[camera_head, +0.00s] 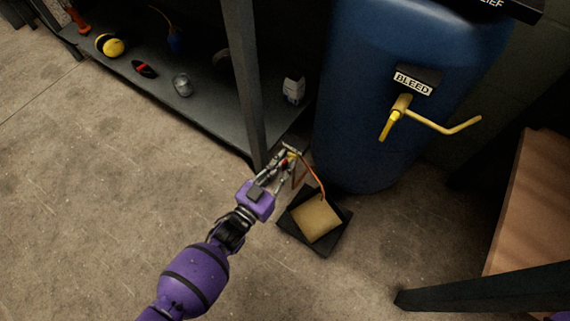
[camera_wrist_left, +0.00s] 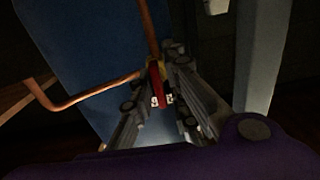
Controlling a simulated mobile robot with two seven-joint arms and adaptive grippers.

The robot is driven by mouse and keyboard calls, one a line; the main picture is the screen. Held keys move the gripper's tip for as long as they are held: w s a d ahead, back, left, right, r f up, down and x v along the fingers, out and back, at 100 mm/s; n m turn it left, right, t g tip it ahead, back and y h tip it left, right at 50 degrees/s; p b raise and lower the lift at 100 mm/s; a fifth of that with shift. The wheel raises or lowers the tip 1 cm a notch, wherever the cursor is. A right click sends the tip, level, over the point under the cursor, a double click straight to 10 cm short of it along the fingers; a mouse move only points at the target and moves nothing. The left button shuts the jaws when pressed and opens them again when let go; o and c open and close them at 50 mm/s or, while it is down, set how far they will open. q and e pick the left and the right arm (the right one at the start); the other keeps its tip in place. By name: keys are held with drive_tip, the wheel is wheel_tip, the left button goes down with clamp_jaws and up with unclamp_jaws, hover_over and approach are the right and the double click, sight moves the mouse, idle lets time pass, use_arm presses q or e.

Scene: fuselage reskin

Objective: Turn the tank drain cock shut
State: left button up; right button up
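My left gripper (camera_head: 287,163) reaches to the lower left side of the blue tank (camera_head: 375,100). Its fingers look spread, and no grip on anything shows. In the left wrist view, the spread fingers of this gripper (camera_wrist_left: 165,95) frame a small red lever (camera_wrist_left: 157,88) with a bit of brass behind it, seemingly the drain cock. Whether the fingers touch the lever I cannot tell. A thin copper pipe (camera_head: 314,170) runs beside the gripper, down toward a black tray (camera_head: 287,222). The lever itself is mostly hidden by the fingers in the head view. My right gripper is not in view.
A brass valve with a yellow bent handle (camera_head: 445,127) sticks out under the BLEED label (camera_head: 412,84). A tan pad (camera_head: 316,219) lies in the tray. A shelf post (camera_head: 245,85) stands close left of the gripper. A wooden bench (camera_head: 535,200) is at right. Open floor lies at left.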

use_arm(q)
drive_tip(key=shift+o, duration=1.1)
drive_tip(key=shift+a, duration=0.1)
drive_tip(key=v, duration=1.2)
